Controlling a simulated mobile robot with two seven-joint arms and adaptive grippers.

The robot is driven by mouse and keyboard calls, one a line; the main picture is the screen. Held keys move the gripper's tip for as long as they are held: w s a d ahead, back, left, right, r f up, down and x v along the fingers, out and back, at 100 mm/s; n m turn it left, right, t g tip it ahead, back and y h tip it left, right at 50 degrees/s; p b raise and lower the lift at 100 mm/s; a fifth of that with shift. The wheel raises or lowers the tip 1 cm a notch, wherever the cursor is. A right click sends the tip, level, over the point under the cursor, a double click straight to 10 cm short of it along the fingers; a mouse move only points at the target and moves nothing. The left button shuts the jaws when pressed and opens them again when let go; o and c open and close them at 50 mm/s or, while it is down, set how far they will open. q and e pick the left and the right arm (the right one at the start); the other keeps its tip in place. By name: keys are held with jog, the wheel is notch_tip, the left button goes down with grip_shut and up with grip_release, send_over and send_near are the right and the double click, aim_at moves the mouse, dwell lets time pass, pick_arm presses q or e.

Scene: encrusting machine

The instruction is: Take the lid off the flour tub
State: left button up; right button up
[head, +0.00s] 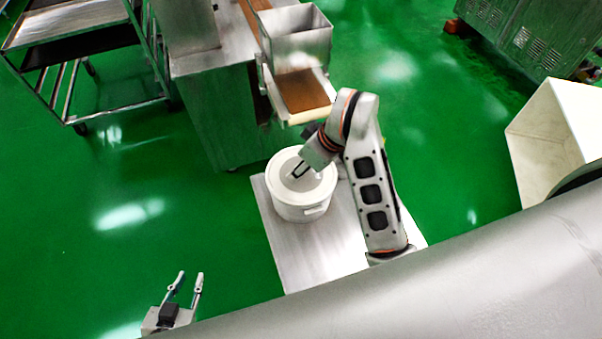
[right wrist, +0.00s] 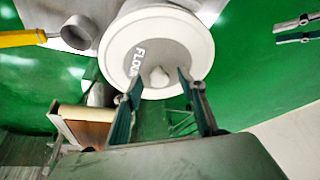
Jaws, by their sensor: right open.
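The white flour tub (head: 302,212) stands on a metal table with its round lid (head: 285,163) on it. In the right wrist view, the lid (right wrist: 118,42) has a grey centre, lettering partly reading "FLOU" and a pale knob (right wrist: 159,76). My right gripper (head: 300,171) is over the lid. In its wrist view, its open fingers (right wrist: 156,88) are on either side of the knob's position; I cannot tell whether they touch it. My left gripper (head: 187,284) is open and empty, low at the left, away from the tub.
The metal table (head: 310,258) is bare in front of the tub. A scoop with a yellow handle (right wrist: 20,38) lies beside the tub. A machine with a brown tray (head: 303,91) stands behind. A cream bin (head: 540,145) is at right, a rack (head: 75,52) at left.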

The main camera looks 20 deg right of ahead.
grip_shut()
jog(key=shift+r, duration=0.1)
